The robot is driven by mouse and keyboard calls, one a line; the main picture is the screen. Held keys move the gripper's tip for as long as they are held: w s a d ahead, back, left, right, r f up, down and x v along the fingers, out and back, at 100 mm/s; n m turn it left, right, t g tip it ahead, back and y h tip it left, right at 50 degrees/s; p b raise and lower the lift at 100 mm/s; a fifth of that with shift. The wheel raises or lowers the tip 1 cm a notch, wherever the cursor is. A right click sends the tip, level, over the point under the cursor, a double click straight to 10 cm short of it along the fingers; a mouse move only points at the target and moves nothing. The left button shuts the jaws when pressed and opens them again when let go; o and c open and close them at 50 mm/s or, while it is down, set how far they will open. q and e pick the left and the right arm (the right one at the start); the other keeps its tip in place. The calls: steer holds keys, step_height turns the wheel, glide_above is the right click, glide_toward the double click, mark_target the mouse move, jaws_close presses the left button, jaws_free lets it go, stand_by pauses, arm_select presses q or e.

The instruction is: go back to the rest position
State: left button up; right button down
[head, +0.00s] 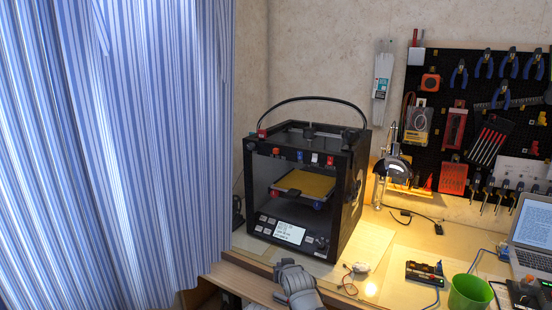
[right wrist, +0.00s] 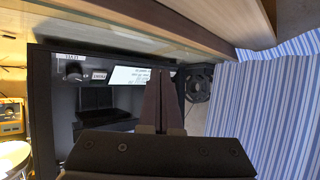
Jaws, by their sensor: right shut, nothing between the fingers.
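My right gripper (head: 294,280) shows at the bottom middle of the head view, in front of the 3D printer and close to the table's front edge. Its fingertips are hard to make out there. In the right wrist view its two dark fingers (right wrist: 160,92) are together with nothing between them. They stand in front of the printer's panel and display (right wrist: 130,76). My left gripper is in neither view.
The black 3D printer (head: 300,190) stands on the wooden table (head: 400,245). A striped blue curtain (head: 110,150) hangs at the left. At the right are a green cup (head: 470,293), a laptop (head: 533,225) and a tool pegboard (head: 480,85).

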steer(key=s+d+f+g, duration=0.1)
steer(key=s+d+f, duration=0.1)
steer(key=s+d+f+g+h, duration=0.1)
steer(key=s+d+f, duration=0.1)
steer(key=d, duration=0.1)
steer(key=shift+s+f+g, duration=0.15)
steer(key=shift+f+g, duration=0.05)
steer(key=shift+g, duration=0.1)
steer(key=s+d+f+m+g+h, duration=0.1)
steer(key=s+d+f+g, duration=0.3)
steer(key=s, duration=0.6)
steer(key=s+d+f+g, duration=0.3)
steer(key=s+d+g, duration=0.25)
steer(key=s, duration=0.35)
steer(key=s+a+n+h, duration=0.1)
steer(key=s+a+n, duration=0.3)
steer(key=a, duration=0.6)
step_height(320, 180, up, 16)
steer(key=s+p, duration=0.1)
steer(key=p, duration=1.4)
steer(key=shift+s+a, duration=0.15)
steer(key=shift+s, duration=0.05)
steer(key=shift+f, duration=0.1)
